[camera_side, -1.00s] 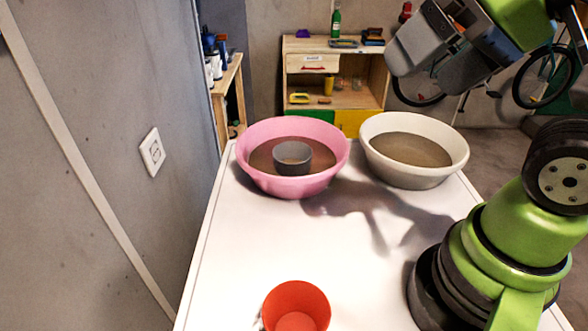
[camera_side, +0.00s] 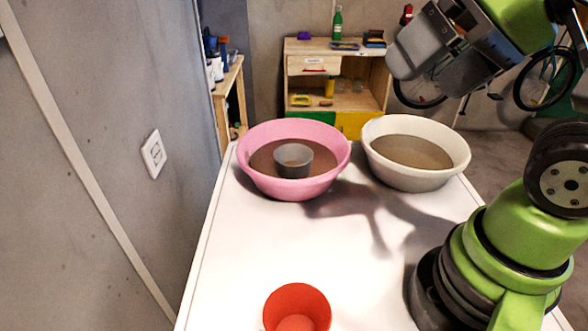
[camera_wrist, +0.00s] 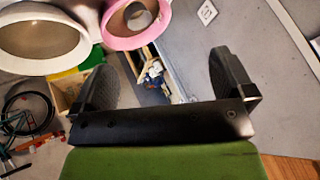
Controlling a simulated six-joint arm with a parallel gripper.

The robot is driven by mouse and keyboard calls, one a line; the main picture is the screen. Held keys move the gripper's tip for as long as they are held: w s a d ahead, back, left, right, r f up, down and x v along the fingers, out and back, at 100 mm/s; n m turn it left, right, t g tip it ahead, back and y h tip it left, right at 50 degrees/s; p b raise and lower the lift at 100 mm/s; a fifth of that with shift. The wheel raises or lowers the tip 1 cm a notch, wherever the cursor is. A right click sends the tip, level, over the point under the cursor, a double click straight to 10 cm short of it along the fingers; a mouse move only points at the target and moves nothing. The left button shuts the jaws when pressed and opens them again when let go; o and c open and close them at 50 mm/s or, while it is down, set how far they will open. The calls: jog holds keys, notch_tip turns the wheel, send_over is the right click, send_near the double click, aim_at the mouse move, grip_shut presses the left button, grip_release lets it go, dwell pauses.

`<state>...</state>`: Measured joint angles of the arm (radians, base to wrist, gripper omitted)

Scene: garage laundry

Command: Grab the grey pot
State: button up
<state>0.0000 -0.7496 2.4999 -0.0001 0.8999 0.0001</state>
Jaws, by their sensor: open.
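The grey pot (camera_side: 294,161) is a small round vessel standing inside the pink basin (camera_side: 262,180), within its brown interior. Its outer wall and part of its inside show in the side view. In the wrist view the pot (camera_wrist: 137,14) is at the top edge, partly cut off, with the pink basin (camera_wrist: 127,42) around it. My gripper (camera_side: 432,62) is high at the upper right of the side view, above and to the right of the basins, apart from the pot. In the wrist view my gripper (camera_wrist: 163,82) has its two dark fingers wide apart, with nothing between them.
A white basin (camera_side: 418,180) with a brown interior stands right of the pink one. An orange-red cup (camera_side: 297,308) stands at the table's front. The white table (camera_side: 290,240) is clear between. A grey wall with a socket (camera_side: 153,153) is at left.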

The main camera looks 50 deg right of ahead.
jog(key=w+d+g+h, duration=0.1)
jog(key=w+d, duration=0.1)
jog(key=w, duration=0.4)
jog(key=g+h, duration=0.2)
jog(key=g, duration=0.1)
send_over(292, 160)
jog(key=s+a, duration=0.3)
jog(key=s, duration=0.1)
notch_tip(292, 160, down, 22)
jog(key=shift+d+x, duration=0.1)
jog(key=shift+x, duration=1.4)
jog(key=shift+d+x, duration=0.15)
jog(key=shift+x, duration=1.35)
jog(key=shift+w, duration=0.1)
jog(key=c, duration=0.7)
